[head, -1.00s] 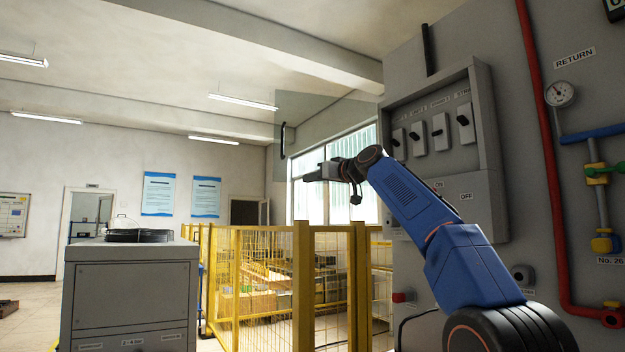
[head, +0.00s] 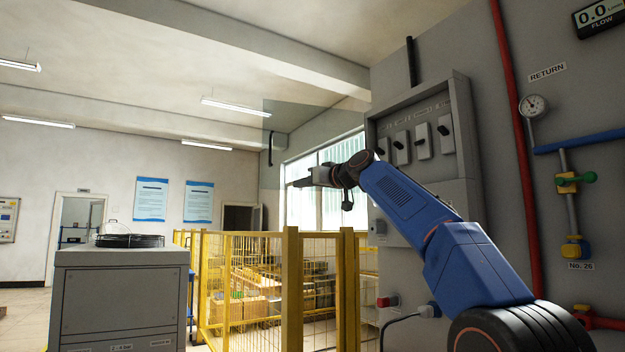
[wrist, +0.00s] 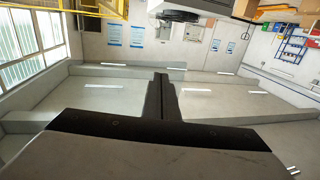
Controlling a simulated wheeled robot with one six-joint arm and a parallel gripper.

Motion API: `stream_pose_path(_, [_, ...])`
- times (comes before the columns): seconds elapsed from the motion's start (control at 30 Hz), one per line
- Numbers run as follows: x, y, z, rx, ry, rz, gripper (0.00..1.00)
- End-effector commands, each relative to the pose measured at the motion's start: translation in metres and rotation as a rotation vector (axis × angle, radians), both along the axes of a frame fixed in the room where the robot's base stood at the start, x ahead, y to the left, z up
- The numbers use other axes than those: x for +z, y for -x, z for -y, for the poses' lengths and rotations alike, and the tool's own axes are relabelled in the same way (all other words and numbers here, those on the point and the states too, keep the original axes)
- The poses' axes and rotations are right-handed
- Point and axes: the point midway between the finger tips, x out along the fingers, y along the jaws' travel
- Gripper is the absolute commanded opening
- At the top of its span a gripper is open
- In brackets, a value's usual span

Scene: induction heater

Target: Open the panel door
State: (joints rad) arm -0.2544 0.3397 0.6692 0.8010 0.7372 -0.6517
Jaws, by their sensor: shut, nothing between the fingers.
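The panel door (head: 300,118) is a see-through pane with a dark upright handle (head: 270,148) near its free edge. In the head view it stands swung out to the left of the grey switch panel (head: 462,125), whose front is uncovered and shows several switches. My gripper (head: 297,184) is shut and empty, pointing left below and to the right of the handle. Whether it touches the pane cannot be told. The wrist view shows the closed fingers of my gripper (wrist: 160,77); I cannot make out the door there.
A yellow mesh fence (head: 292,290) stands below my arm. A grey cabinet (head: 120,300) with a coiled dark item on top is at the left. Red pipe (head: 515,150), a gauge (head: 533,105) and valves are on the wall to the right. Open floor shows at the far left.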

Motion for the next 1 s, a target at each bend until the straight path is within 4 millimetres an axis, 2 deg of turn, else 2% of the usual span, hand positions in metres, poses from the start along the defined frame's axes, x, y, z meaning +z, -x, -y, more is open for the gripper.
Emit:
stream_pose_path(0.63, [0.002,0.068,0.023,-0.002,-0.001,0.002,0.00])
stream_pose_path(0.8, [0.001,0.080,0.027,-0.001,0.000,0.003,0.00])
stream_pose_path(1.0, [0.001,0.083,0.028,-0.001,0.000,0.001,0.00])
